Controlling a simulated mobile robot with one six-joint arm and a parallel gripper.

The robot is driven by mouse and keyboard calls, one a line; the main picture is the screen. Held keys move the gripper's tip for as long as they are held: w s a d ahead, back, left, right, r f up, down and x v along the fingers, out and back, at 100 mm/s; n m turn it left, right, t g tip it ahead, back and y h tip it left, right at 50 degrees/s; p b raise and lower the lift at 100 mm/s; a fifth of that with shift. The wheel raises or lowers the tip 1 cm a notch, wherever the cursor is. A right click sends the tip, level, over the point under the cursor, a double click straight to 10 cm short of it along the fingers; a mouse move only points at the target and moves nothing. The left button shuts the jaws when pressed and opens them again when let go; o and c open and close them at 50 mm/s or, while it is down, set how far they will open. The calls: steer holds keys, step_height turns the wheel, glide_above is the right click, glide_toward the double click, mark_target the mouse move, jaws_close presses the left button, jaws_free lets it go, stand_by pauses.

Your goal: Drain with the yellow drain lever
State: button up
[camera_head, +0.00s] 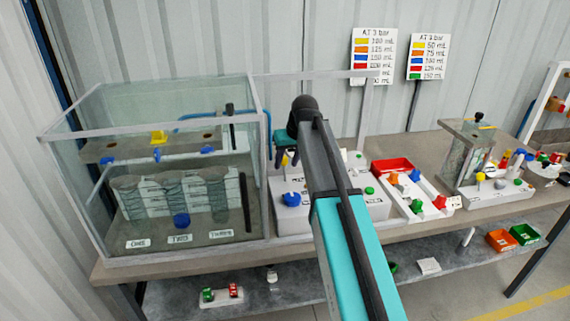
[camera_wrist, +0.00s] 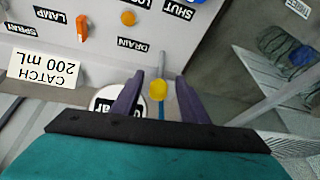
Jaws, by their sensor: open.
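The yellow drain lever shows in the wrist view as a grey rod with a yellow ball end (camera_wrist: 158,90), beside the DRAIN label (camera_wrist: 133,45). My gripper (camera_wrist: 159,78) is open, with one purple finger on each side of the ball. I cannot tell whether either finger touches it. In the head view my gripper (camera_head: 285,160) points down over the panel's left part, right of the glass tank. A small yellow spot shows between its fingers there. My arm hides part of the panel.
The glass tank (camera_head: 92,232) with three cylinders stands close on the left. A blue knob (camera_head: 291,199) sits on the white panel below my gripper. A red tray (camera_head: 393,165) lies to the right. In the wrist view a CATCH 200 mL card (camera_wrist: 42,70) stands at left.

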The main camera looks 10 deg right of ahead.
steer(key=shift+x, duration=1.15)
steer(key=shift+c, duration=0.4)
jaws_close()
